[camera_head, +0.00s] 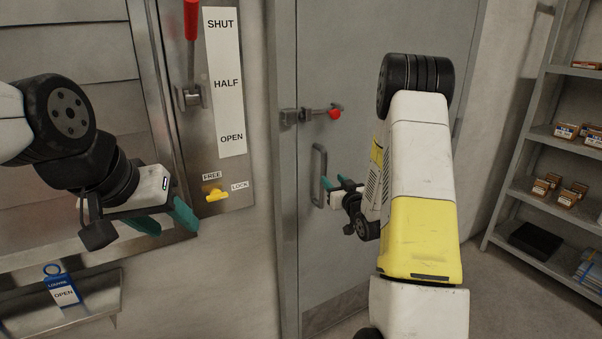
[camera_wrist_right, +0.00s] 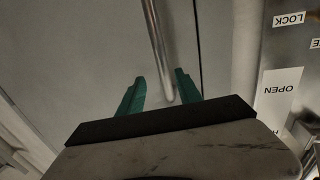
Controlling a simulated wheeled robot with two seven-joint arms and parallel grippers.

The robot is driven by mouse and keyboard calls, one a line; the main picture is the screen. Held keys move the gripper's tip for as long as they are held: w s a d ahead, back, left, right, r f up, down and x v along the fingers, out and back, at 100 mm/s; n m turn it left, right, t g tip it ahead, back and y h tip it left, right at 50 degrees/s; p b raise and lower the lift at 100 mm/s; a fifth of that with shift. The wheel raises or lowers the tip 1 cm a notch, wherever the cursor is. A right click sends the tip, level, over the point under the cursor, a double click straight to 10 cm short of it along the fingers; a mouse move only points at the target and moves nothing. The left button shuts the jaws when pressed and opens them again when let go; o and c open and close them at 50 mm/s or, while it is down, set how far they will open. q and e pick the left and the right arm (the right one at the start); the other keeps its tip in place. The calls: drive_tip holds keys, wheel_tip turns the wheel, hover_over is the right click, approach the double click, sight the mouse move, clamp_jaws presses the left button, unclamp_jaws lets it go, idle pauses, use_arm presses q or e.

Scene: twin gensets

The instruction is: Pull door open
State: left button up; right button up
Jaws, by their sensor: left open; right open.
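The grey door (camera_head: 380,35) stands in its frame and looks closed. Its upright pull handle (camera_head: 318,160) is a dark metal bar on the door's left side. A latch lever with a red knob (camera_head: 335,114) sits above the handle. My right gripper (camera_head: 327,185) is open at the handle. In the right wrist view the bar (camera_wrist_right: 158,45) runs down between the two teal fingers of this gripper (camera_wrist_right: 160,80), with gaps on both sides.
Left of the door is a plate marked SHUT, HALF, OPEN (camera_head: 228,85), with a red-handled lever (camera_head: 191,20) and a yellow FREE/LOCK knob (camera_head: 215,194). A tray (camera_head: 95,310) holds a blue OPEN tag (camera_head: 62,288). A shelf rack (camera_head: 540,135) with small boxes stands at right.

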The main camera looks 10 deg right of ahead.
sight(325, 173)
drive_tip(key=w, duration=0.2)
drive_tip(key=w+a, duration=0.1)
drive_tip(key=w, duration=0.4)
drive_tip(key=shift+w+a+f, duration=0.25)
drive_tip(key=shift+w+a, duration=0.15)
clamp_jaws()
idle(1.2)
